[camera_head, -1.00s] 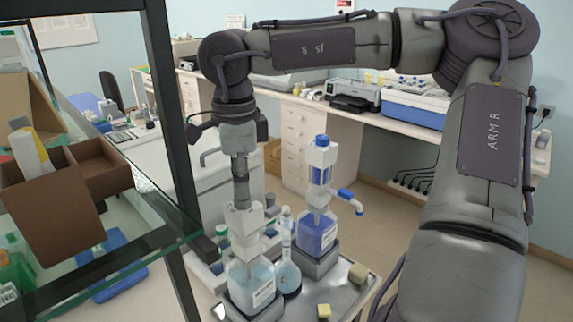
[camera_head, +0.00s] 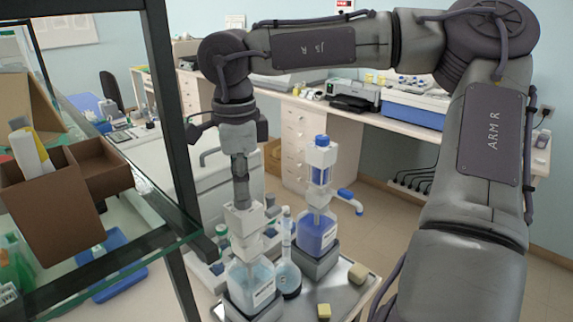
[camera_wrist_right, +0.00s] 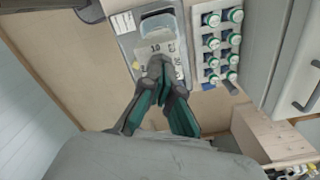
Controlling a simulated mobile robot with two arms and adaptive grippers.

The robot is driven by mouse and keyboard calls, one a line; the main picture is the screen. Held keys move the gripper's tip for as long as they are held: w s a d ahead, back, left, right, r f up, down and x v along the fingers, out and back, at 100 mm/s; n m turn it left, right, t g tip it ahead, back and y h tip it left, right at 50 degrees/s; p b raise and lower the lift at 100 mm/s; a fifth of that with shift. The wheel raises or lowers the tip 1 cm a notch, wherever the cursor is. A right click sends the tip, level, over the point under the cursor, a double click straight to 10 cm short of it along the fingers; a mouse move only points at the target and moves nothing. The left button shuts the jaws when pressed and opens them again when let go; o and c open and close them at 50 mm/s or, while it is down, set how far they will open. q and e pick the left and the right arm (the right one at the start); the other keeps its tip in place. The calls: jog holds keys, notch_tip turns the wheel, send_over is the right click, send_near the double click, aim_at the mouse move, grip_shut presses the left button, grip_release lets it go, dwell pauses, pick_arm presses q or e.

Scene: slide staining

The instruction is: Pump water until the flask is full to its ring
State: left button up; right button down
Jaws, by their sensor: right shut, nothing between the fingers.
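The water dispenser is a clear bottle of pale liquid (camera_head: 252,288) with a white pump head (camera_head: 243,222). It stands on the cart's metal tray. My right gripper (camera_head: 241,203) points down, shut and empty, with its fingertips at the top of the pump head. In the right wrist view the shut fingers (camera_wrist_right: 163,70) are over the number-marked pump head (camera_wrist_right: 150,48). The flask (camera_head: 288,277) stands upright just right of the dispenser, its narrow neck rising beside it. It holds pale liquid; I cannot make out the level against the ring. My left gripper is not in view.
A dispenser of blue liquid (camera_head: 316,232) with a blue-tipped spout stands behind and right of the flask. Several green-ringed bottles (camera_wrist_right: 211,60) stand beside the pump. A glass shelf (camera_head: 150,238) is at left.

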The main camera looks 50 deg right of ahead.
jog(key=shift+r+p, duration=2.3)
jog(key=shift+r, duration=0.8)
jog(key=shift+f, duration=0.2)
jog(key=shift+f+b, duration=2.45)
jog(key=shift+f, duration=0.5)
jog(key=shift+s+f, duration=0.1)
jog(key=shift+r+p, duration=2.35)
jog(key=shift+r, duration=0.85)
jog(key=shift+f, duration=0.15)
